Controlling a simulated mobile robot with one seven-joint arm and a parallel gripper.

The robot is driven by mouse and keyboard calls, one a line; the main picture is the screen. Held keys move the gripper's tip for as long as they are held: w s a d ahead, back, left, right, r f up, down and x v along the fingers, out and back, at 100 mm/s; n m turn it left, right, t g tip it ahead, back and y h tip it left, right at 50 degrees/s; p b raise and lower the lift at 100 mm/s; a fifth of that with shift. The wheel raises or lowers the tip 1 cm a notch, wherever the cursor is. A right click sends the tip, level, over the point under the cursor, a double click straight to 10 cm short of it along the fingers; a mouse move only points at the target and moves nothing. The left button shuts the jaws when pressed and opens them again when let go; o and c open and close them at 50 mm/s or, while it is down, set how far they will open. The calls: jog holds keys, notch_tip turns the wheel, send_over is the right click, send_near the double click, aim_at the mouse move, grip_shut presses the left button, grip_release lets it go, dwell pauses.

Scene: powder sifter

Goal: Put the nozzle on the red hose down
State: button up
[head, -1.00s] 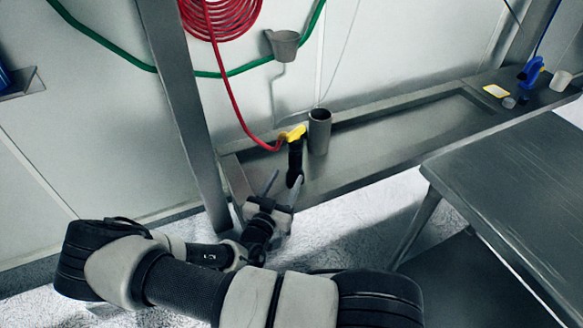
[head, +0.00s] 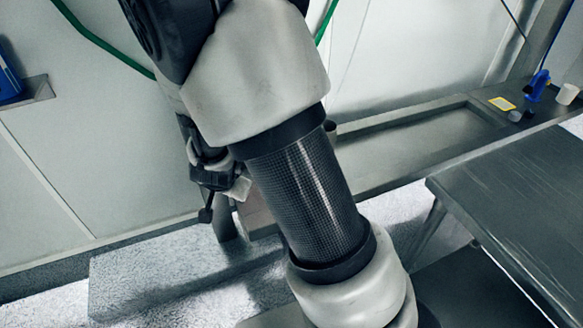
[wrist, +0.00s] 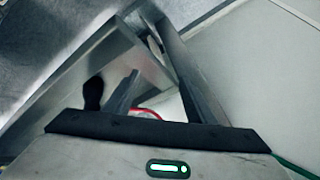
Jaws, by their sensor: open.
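A short piece of the red hose (wrist: 147,112) shows low between the fingers. A black shape (wrist: 93,93) left of the left finger looks like the nozzle's handle, lying over the metal ledge (wrist: 68,95) and apart from the finger as far as I can see. In the head view my arm covers the nozzle, the red hose and most of my gripper.
The metal ledge also shows in the head view (head: 400,160), largely clear. A blue nozzle (head: 537,85), yellow card (head: 502,103) and pale cup (head: 567,94) are at its far right. A metal table (head: 520,190) stands at right. A green hose (head: 95,38) crosses the wall.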

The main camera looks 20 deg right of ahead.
jog(key=s+r+n+y, duration=0.1)
jog(key=s+r+n, duration=0.15)
jog(key=r, duration=0.35)
jog(key=s+d+r+n+y, duration=0.1)
jog(key=s+r, duration=0.2)
jog(key=r, duration=0.3)
jog(key=s+r+n+y, duration=0.1)
jog(key=s+r+n, duration=0.15)
jog(key=r, duration=0.35)
jog(key=s+d+r+n+h, duration=0.1)
jog(key=s+d+r, duration=0.2)
jog(key=s, duration=0.4)
jog(key=s+d+r+n+h, duration=0.1)
jog(key=s+d+r, duration=0.2)
jog(key=s+d, duration=0.2)
jog(key=shift+s+d+r+g, duration=0.3)
jog(key=shift+s+g, duration=0.1)
jog(key=shift+s, duration=0.8)
